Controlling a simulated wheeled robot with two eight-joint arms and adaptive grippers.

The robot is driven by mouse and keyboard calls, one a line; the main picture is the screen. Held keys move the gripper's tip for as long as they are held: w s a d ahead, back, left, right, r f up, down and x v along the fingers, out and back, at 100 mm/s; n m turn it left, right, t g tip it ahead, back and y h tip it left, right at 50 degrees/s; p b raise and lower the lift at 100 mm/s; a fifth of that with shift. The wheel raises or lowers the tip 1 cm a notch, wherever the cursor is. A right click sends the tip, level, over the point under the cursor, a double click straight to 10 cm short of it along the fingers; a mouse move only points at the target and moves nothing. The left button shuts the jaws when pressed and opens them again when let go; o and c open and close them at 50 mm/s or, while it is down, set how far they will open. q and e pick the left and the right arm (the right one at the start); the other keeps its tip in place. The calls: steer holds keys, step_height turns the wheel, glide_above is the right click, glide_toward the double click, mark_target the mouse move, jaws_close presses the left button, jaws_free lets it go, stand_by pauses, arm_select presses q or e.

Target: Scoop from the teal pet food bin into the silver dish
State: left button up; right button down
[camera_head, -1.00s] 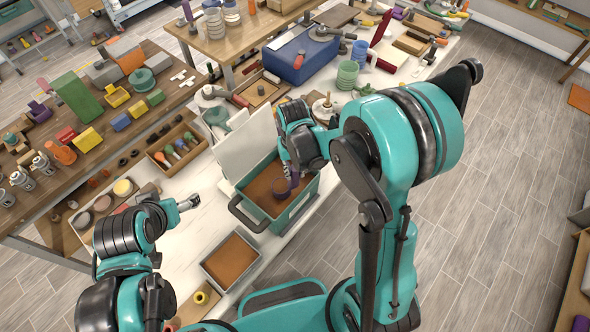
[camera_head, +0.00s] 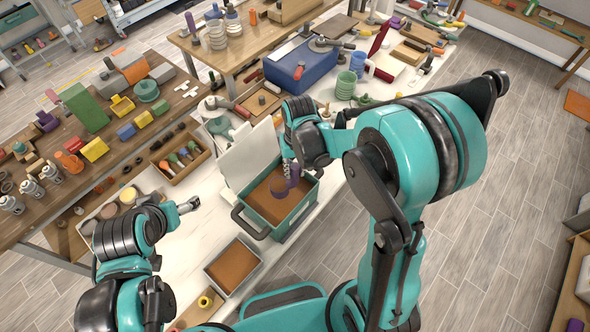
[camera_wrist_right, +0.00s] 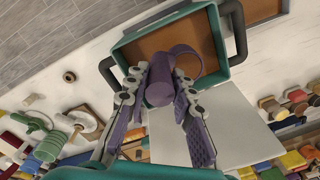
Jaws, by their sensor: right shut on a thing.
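The teal pet food bin (camera_head: 298,216) stands on the white table with brown food inside and its pale lid (camera_head: 250,158) raised at the back. A purple scoop (camera_head: 281,190) is over the bin's opening; whether it touches the food or holds any is unclear. My right gripper (camera_head: 291,172) is shut on the scoop's handle. In the right wrist view, the scoop (camera_wrist_right: 159,86) sits between the fingers. The silver dish (camera_head: 212,277), a shallow square tray with a brown inside, lies in front of the bin. My left gripper (camera_head: 190,204) is left of the bin, apart from it; its opening is unclear.
A wooden box of colourful tools (camera_head: 180,158) lies behind my left gripper. A blue case (camera_head: 303,67) and green cups (camera_head: 345,84) stand farther back. White tabletop is bare between left gripper and dish.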

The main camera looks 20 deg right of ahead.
mark_target(294, 164)
steer(key=shift+y, duration=0.3)
steer(key=shift+r+p, duration=1.95)
steer(key=shift+r, duration=1.1)
steer(key=c, duration=2.1)
jaws_free()
steer(key=shift+c, duration=0.2)
jaws_close()
steer(key=shift+s+f, duration=0.1)
